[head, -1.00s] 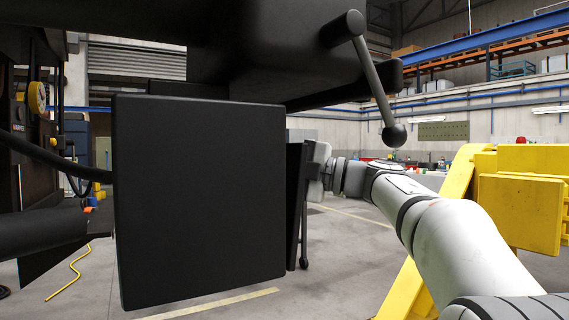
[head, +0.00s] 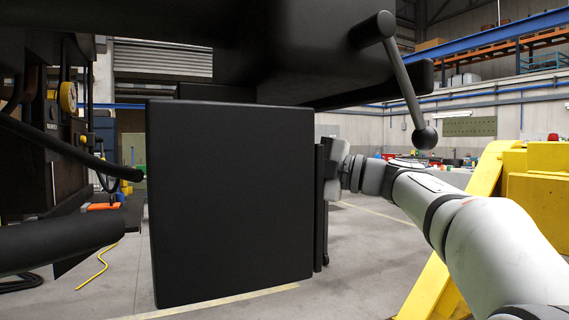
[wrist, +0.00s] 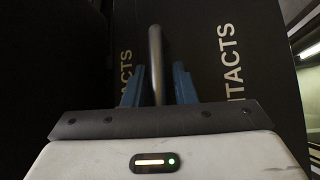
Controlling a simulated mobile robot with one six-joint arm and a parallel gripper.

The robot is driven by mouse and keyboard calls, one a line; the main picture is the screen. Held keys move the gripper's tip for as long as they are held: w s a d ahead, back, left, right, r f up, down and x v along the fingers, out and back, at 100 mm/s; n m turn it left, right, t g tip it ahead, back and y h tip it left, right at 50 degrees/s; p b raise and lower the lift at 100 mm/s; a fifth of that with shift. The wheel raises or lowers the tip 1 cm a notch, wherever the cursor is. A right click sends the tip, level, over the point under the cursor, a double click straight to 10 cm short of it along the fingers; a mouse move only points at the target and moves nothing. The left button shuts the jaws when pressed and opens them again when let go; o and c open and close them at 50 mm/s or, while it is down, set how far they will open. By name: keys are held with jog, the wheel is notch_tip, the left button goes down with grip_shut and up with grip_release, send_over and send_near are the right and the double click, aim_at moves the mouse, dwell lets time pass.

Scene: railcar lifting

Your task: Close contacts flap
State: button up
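A large black box (head: 232,205) hangs under the railcar in the head view. The contacts flap (head: 321,205) is a thin dark panel seen nearly edge-on along the box's right side, close to it. My gripper (head: 336,172) is at the flap's outer side; its fingertips are hidden there. In the wrist view, the blue fingers of my gripper (wrist: 158,88) stand on either side of a grey bar (wrist: 156,55), with narrow gaps showing. Pale "CONTACTS" lettering (wrist: 230,62), partly cut off, shows on the dark surface beyond. Whether the flap touches the box is unclear.
A lever with a ball end (head: 425,137) hangs above my arm at the right. Yellow steps (head: 490,205) stand right of my arm. Cables and dark pipes (head: 60,245) are at the left. The floor below the box is open.

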jog(key=shift+o, duration=0.8)
jog(key=shift+w+d, duration=0.1)
jog(key=v, duration=0.7)
jog(key=shift+d, duration=0.35)
jog(key=shift+f, duration=0.1)
